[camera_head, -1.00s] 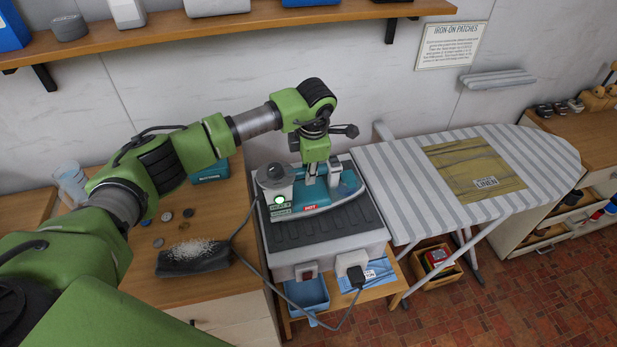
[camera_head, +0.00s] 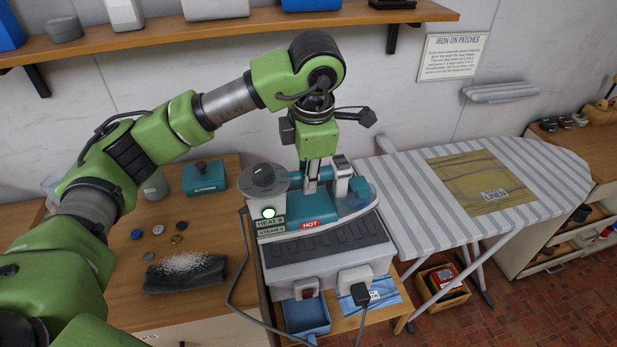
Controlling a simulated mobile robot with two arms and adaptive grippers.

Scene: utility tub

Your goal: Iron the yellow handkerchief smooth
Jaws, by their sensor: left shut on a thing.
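The yellow handkerchief (camera_head: 468,178) lies on the striped ironing board (camera_head: 410,200), with visible crease lines and a "LINEN" label near its lower right. The teal and grey iron (camera_head: 335,208) shows a red "HOT" tag, a lit indicator and "HEAT" and "STEAM" labels. My left gripper (camera_head: 318,178) is shut on the iron's handle from above and holds it above the dark ribbed pad of the iron stand (camera_head: 325,258). The iron looks raised off the pad; its underside is hidden. My right gripper is out of view.
A power cord (camera_head: 236,275) loops from the iron to a plug (camera_head: 359,292). On the wooden counter are buttons (camera_head: 158,230), a dark pouch (camera_head: 185,275) and a teal box (camera_head: 204,178). A shelf (camera_head: 250,28) runs above. The board around the handkerchief is clear.

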